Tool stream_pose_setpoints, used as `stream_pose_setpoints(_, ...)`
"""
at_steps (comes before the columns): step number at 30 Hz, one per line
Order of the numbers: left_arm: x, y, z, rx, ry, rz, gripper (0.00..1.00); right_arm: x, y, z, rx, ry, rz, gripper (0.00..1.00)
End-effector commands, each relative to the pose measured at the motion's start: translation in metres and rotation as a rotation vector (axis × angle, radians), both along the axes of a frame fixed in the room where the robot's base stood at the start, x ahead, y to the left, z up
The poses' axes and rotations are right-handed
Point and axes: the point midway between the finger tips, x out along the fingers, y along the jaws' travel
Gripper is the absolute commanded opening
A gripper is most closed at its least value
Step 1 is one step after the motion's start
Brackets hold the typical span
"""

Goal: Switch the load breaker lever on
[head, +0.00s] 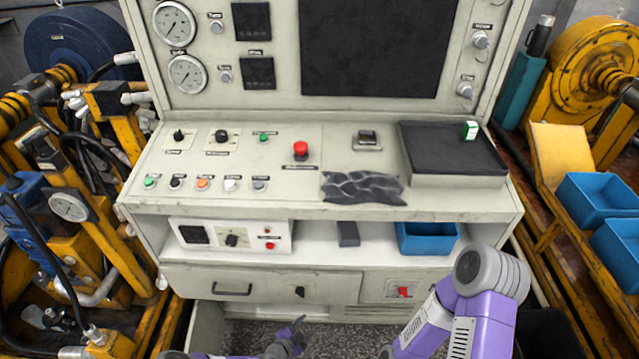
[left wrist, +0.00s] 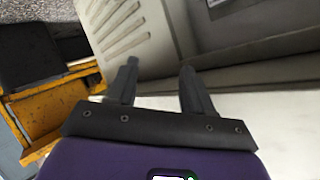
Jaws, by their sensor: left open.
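A red lever switch (head: 404,291) sits on a light panel at the lower right of the console front. A small black switch (head: 299,291) is on the panel to its left. Which one is the load breaker lever I cannot read from the labels. My left gripper (head: 298,332) is low at the bottom of the head view, below the black switch and left of the red one. In the left wrist view its two dark fingers (left wrist: 158,88) are apart with nothing between them. My right arm is at the lower right of the head view; its gripper does not show.
The grey console (head: 250,285) carries gauges, buttons and a red emergency knob (head: 300,149). A blue bin (head: 427,238) and a white control box (head: 230,236) stand on its shelf. Yellow machinery flanks both sides. Speckled floor lies open below the console.

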Motion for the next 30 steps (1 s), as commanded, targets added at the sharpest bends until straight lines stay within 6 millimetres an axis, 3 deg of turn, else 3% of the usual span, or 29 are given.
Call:
stream_pose_setpoints(5, -0.047, -0.05, 0.042, 0.288, -0.28, -0.541, 0.51, 0.0, 0.0, 0.006, 0.0, 0.0, 0.0, 1.0)
stream_pose_setpoints(9, -0.111, -0.068, 0.069, 0.572, -0.647, -1.087, 0.51, 0.0, 0.0, 0.012, 0.0, 0.0, 0.0, 1.0)
stream_pose_setpoints(11, -0.138, -0.065, 0.077, 0.682, -0.826, -1.312, 0.51, 0.0, 0.0, 0.014, 0.0, 0.0, 0.0, 1.0)
stream_pose_setpoints(15, -0.188, -0.039, 0.094, 0.902, -1.302, -1.8, 0.51, 0.0, 0.0, 0.02, 0.0, 0.0, 0.0, 1.0)
stream_pose_setpoints(19, -0.214, -0.005, 0.113, 1.043, -1.815, -2.188, 0.51, 0.0, 0.0, 0.025, 0.0, 0.0, 0.0, 1.0)
stream_pose_setpoints(20, -0.217, 0.003, 0.119, -1.045, 1.909, 2.226, 0.51, 0.0, 0.0, 0.026, 0.0, 0.0, 0.0, 1.0)
stream_pose_setpoints(24, -0.222, 0.032, 0.148, -0.734, 1.707, 1.673, 0.51, 0.0, 0.0, 0.031, 0.0, 0.0, 0.0, 1.0)
stream_pose_setpoints(30, -0.22, 0.045, 0.184, -0.466, 1.484, 1.147, 0.51, 0.0, 0.0, 0.035, 0.0, 0.0, 0.0, 1.0)
